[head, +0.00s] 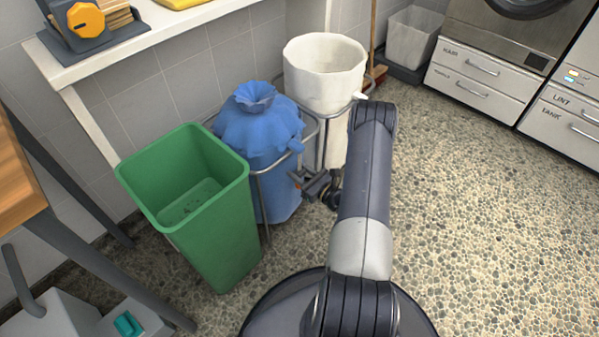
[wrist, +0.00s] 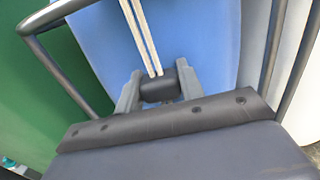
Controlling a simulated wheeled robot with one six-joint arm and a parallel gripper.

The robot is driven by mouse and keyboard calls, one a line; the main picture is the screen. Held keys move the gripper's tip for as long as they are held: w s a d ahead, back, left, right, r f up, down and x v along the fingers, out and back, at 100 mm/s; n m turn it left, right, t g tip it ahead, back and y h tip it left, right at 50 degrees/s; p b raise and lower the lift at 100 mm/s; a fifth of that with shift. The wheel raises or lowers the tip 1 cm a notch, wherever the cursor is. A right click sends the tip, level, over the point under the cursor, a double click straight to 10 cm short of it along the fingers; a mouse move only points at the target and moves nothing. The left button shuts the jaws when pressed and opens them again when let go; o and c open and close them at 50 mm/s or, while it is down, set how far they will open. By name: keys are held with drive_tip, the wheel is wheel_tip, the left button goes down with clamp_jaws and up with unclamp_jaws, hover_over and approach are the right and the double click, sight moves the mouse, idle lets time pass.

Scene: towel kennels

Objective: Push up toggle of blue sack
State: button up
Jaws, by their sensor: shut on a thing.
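The blue sack (head: 258,130) hangs in a metal frame between a green bin and a white sack, its top gathered to a narrow neck. In the wrist view the blue sack (wrist: 205,35) fills the middle. Two pale cords (wrist: 142,35) run down its front into a dark toggle (wrist: 158,86). My gripper (wrist: 158,84) is shut on the toggle, one finger on each side. In the head view my gripper (head: 312,186) is at the right front side of the blue sack, small and partly hidden by my arm; the toggle cannot be made out there.
The green bin (head: 230,225) stands close at left front. The white sack (head: 325,95) stands behind right in its own frame. A metal rail (head: 285,162) crosses in front of the blue sack near my gripper. Open pebbled floor (head: 490,210) lies to the right.

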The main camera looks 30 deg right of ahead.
sight(300, 171)
clamp_jaws()
drive_tip(key=shift+r+p, duration=1.95)
drive_tip(key=shift+r, duration=2.3)
drive_tip(key=o, duration=1.2)
unclamp_jaws()
drive_tip(key=shift+c, duration=0.2)
drive_tip(key=shift+s, duration=0.1)
drive_tip(key=p+v, duration=0.1)
drive_tip(key=v, duration=0.9)
drive_tip(key=shift+s+p, duration=0.3)
drive_tip(key=shift+d, duration=0.15)
drive_tip(key=shift+c, duration=0.6)
